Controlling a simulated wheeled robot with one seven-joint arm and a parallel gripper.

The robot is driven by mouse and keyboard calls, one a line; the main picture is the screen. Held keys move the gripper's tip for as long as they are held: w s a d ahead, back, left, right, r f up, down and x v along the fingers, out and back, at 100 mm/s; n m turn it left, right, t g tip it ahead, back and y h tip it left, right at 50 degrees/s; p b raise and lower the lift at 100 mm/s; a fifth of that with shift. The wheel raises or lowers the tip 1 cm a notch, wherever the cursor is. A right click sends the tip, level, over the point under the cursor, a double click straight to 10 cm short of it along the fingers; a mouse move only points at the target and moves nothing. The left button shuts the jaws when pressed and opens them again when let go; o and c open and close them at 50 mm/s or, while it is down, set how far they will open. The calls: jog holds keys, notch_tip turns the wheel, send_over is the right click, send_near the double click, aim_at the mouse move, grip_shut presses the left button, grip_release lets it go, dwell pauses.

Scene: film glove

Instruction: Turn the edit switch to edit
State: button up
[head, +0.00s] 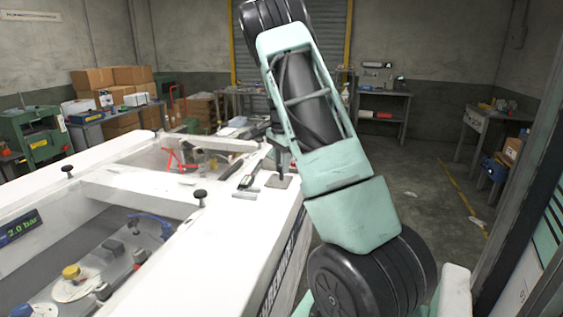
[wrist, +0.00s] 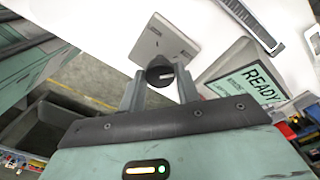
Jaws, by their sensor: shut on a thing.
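The edit switch is a black round knob (wrist: 160,73) with a pale pointer line, on a grey plate (wrist: 168,40) in the wrist view. The plate (head: 278,181) also shows in the head view, near the right edge of the white machine. My gripper (wrist: 161,78) is shut on the knob, with one finger on each side. In the head view my gripper (head: 280,152) is above the plate, partly behind my arm, and the knob cannot be made out. The plate's markings are too small to read.
A small display reading READY (wrist: 257,84) stands beside the switch plate. The white machine (head: 110,188) has open bays, black knobs (head: 200,196) and a "2.0 bar" display (head: 20,228). Workbenches and cardboard boxes (head: 115,77) stand behind. Open floor lies to the right.

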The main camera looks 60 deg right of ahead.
jog(key=shift+r+m, duration=0.1)
jog(key=shift+m, duration=0.4)
jog(key=o, duration=1)
notch_tip(320, 180, up, 17)
jog(key=b, duration=0.4)
jog(key=shift+r, duration=0.2)
jog(key=shift+f, duration=0.1)
